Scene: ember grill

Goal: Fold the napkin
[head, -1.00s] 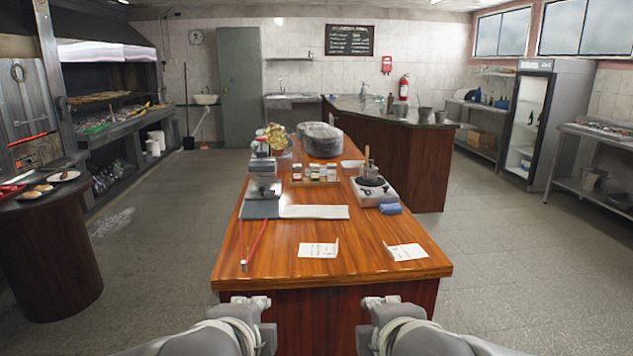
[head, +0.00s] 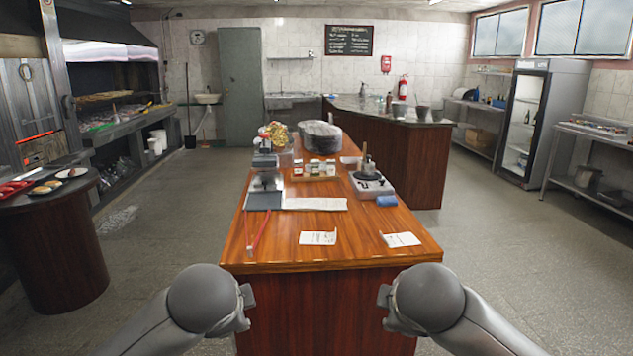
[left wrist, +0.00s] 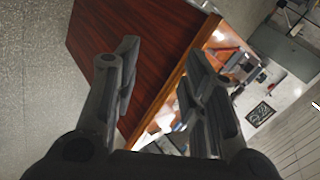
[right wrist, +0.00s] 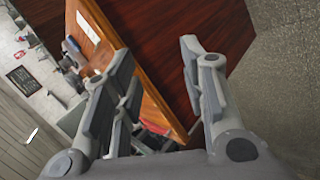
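A flat white strip (head: 315,204), which looks like the napkin, lies across the wooden table, right of a grey board; I cannot tell whether it is cloth. Two white cards or papers (head: 318,238) (head: 401,239) lie nearer the front edge. My left gripper (left wrist: 160,58) is open and empty, its fingers apart in the left wrist view. My right gripper (right wrist: 156,55) is open and empty in the right wrist view. In the head view both are low, in front of the table's near end, apart from everything on it, with their fingers mostly hidden.
The wooden table (head: 285,250) has red tongs (head: 258,238) at its front left. The front middle is mostly clear.

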